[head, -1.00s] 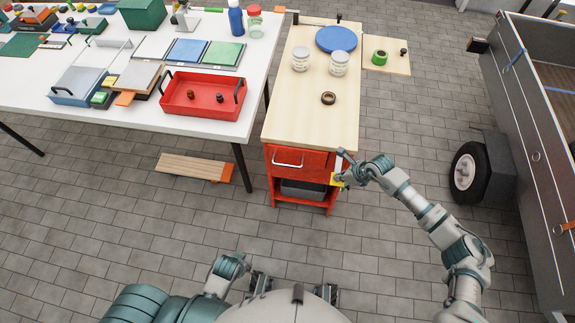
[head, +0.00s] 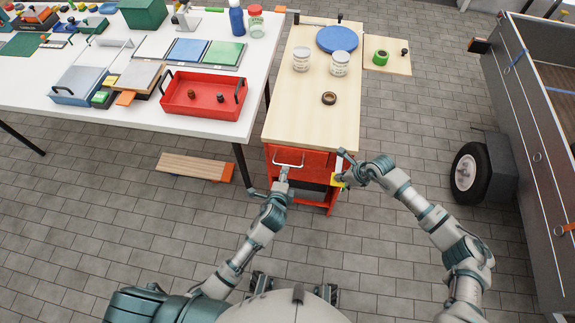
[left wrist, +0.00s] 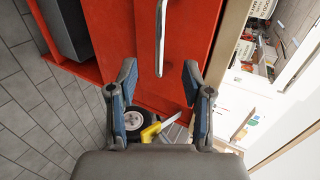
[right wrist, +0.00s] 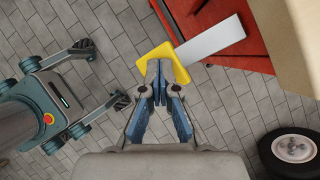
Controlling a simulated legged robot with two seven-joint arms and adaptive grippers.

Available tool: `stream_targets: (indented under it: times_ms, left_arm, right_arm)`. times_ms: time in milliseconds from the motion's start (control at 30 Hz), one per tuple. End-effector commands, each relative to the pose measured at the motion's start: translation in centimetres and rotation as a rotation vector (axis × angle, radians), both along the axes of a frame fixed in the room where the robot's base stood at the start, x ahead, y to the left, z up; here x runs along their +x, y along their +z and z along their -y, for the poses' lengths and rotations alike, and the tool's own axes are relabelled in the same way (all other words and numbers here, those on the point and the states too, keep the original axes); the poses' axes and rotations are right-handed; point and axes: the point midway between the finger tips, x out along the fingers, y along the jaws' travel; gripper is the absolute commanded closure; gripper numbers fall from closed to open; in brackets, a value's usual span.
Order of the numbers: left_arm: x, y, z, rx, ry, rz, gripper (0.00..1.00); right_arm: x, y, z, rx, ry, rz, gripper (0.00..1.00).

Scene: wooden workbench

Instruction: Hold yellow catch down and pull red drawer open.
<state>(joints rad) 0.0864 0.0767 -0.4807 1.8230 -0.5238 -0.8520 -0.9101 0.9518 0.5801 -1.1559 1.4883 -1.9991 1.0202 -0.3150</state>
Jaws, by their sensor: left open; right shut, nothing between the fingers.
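The red drawer (head: 312,160) is in the front of the workbench, under its wooden top, and looks closed. Its metal bar handle (head: 289,163) shows in the head view and at the top of the left wrist view (left wrist: 160,35). My left gripper (left wrist: 158,85) is open in front of the red drawer front, with the handle ahead between its fingers, apart from them. The yellow catch (right wrist: 165,60) is on a grey metal lever at the bench's right front corner. My right gripper (right wrist: 157,85) is shut with its fingertips at the catch, touching or nearly touching it.
Two pale jars (head: 301,59), a blue disc (head: 337,39) and a brown tape roll (head: 328,98) stand on the bench top. A white table with a red tray (head: 196,96) is at left. A grey trailer (head: 530,130) stands at right.

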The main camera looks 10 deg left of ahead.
Motion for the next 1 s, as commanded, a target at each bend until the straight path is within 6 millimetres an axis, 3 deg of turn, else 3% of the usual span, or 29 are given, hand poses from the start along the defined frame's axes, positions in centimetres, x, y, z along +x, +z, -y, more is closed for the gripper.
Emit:
stream_targets:
  times_ms: [500,967,1000]
  left_arm:
    - [6.0,-3.3,-0.1,-0.003,0.003,-0.002,0.5]
    - [6.9,-3.8,-0.1,-0.005,0.003,-0.002,0.5]
    - [6.9,-3.8,-0.1,-0.005,0.003,-0.002,0.6]
  right_arm:
    - [0.0,-0.1,0.1,-0.002,0.0,-0.001,1.0]
    - [0.0,-0.1,0.1,-0.002,0.0,-0.001,1.0]
    - [0.0,-0.1,0.1,-0.002,0.0,-0.001,1.0]
